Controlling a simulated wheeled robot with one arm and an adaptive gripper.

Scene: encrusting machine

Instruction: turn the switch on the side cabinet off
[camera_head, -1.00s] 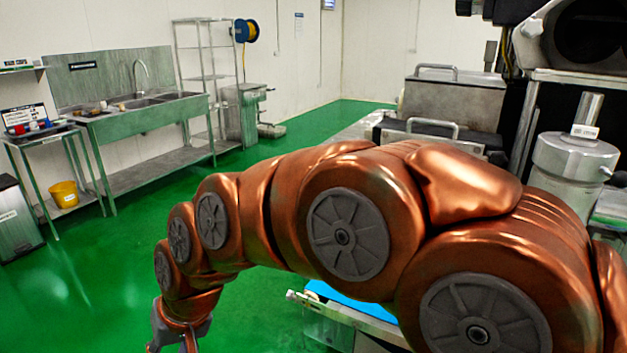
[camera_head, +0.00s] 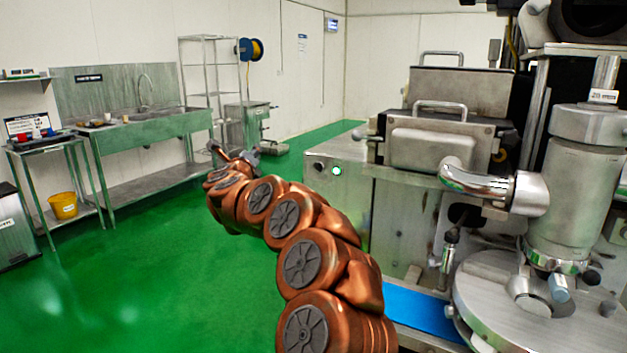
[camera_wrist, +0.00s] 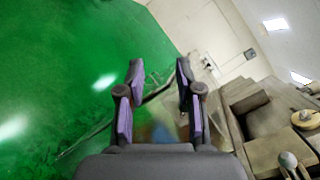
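The side cabinet (camera_head: 388,215) is a steel box at the left end of the machine, right of my arm. The switch (camera_head: 337,170) shows on its upper front as a small round piece with a green glow; a small dark round part sits left of it. I cannot tell the switch's exact setting. My gripper (camera_head: 233,155) is left of the cabinet and apart from it, out over the floor. In the wrist view my gripper (camera_wrist: 160,78) is open, with nothing between its fingers. I cannot make out the switch in the wrist view.
The encrusting machine (camera_head: 590,185) fills the right side, with a blue belt (camera_head: 425,308) low in front. A sink bench (camera_head: 165,130), a small side table (camera_head: 45,145) with a yellow bucket (camera_head: 63,206) and a shelf rack (camera_head: 207,65) stand left. Green floor between is clear.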

